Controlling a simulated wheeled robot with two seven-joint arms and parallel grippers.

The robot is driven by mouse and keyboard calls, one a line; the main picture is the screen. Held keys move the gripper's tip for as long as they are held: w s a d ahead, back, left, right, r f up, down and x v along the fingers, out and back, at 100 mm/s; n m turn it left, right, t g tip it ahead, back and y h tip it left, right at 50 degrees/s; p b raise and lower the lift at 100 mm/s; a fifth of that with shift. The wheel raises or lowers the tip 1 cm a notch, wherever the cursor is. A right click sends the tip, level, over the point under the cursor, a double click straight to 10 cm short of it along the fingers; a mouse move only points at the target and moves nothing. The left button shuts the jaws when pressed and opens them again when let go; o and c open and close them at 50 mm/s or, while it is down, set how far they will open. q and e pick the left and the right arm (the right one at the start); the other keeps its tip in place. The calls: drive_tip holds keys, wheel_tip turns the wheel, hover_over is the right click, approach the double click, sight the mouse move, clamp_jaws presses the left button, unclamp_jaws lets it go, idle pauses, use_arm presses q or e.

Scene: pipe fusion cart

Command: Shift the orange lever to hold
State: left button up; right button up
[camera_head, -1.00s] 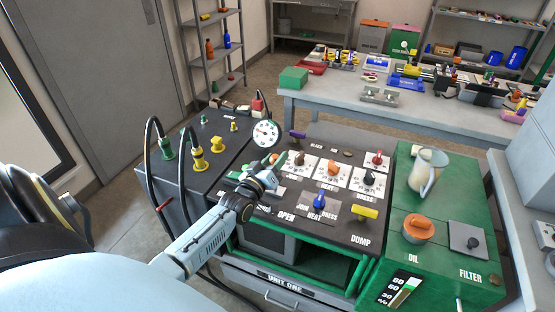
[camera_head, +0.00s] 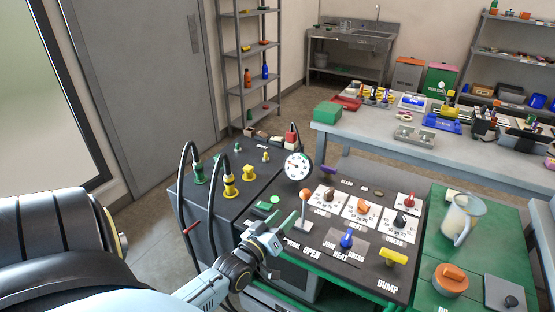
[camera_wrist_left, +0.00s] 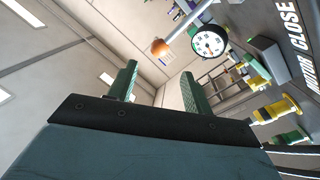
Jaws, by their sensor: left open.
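The orange lever (camera_head: 305,196) stands on the dark top of the cart, a thin grey rod with an orange ball on top. In the left wrist view its orange ball (camera_wrist_left: 158,46) shows beyond and between the fingertips, with the rod running to the upper right. My left gripper (camera_head: 279,222) is open and empty, just left of the lever in the head view. Nothing is between its green fingers (camera_wrist_left: 160,88), and the ball looks apart from them. The lettering by the lever is partly hidden by the gripper. My right gripper is not in view.
A round gauge (camera_head: 298,166) rises behind the lever. Yellow fittings (camera_head: 231,184) and black hoses stand at the left.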

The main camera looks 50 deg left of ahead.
use_arm(q)
drive_tip(key=shift+s+d, duration=0.2)
drive_tip(key=shift+s, duration=0.95)
drive_tip(key=shift+f, duration=0.1)
